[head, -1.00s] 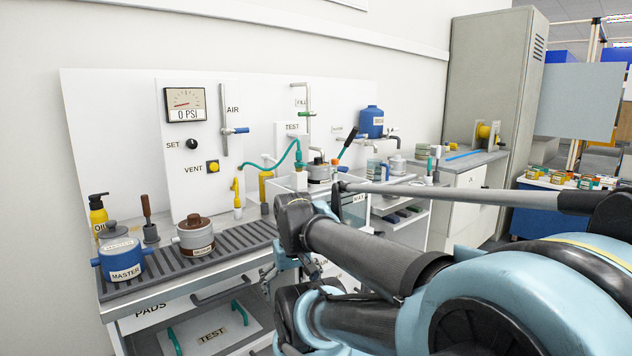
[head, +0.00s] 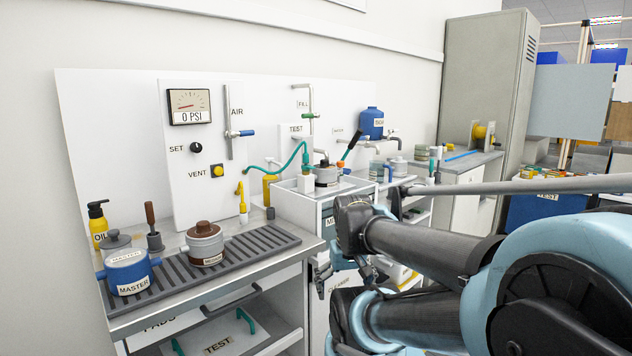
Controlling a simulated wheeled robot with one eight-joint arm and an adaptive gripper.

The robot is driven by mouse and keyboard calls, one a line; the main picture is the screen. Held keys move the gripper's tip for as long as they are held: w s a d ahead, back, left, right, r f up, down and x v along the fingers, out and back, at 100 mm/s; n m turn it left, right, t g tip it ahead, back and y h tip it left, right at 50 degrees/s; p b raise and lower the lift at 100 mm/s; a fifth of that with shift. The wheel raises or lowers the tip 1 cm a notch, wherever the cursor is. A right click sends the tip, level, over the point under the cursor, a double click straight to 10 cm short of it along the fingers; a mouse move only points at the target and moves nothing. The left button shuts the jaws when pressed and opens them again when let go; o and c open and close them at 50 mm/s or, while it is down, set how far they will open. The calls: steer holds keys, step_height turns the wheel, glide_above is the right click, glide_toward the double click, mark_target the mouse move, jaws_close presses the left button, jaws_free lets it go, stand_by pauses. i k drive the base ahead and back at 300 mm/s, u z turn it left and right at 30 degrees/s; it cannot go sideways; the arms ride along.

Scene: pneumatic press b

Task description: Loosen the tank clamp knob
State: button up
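No part can be made out for certain as the tank clamp knob. A blue tank (head: 371,124) stands at the back right by the wall panel, its label too small to read well. My gripper (head: 322,282) shows partly beside my arm, pointing down in front of the cabinet, apart from the tank and the pot. My arm links hide much of it, and its fingers are too small to read as open or shut.
A slatted rack (head: 225,262) carries a blue pot (head: 127,272) labelled MASTER and a brown-lidded pot (head: 206,246). A gauge (head: 189,106) reads 0 PSI. A yellow oil bottle (head: 98,224) stands at left. My arm fills the lower right.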

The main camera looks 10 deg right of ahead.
mark_target(341, 163)
steer(key=z, duration=1)
steer(key=k, duration=0.85)
steer(key=u, duration=0.65)
steer(key=i, duration=1.2)
steer(key=z, duration=0.05)
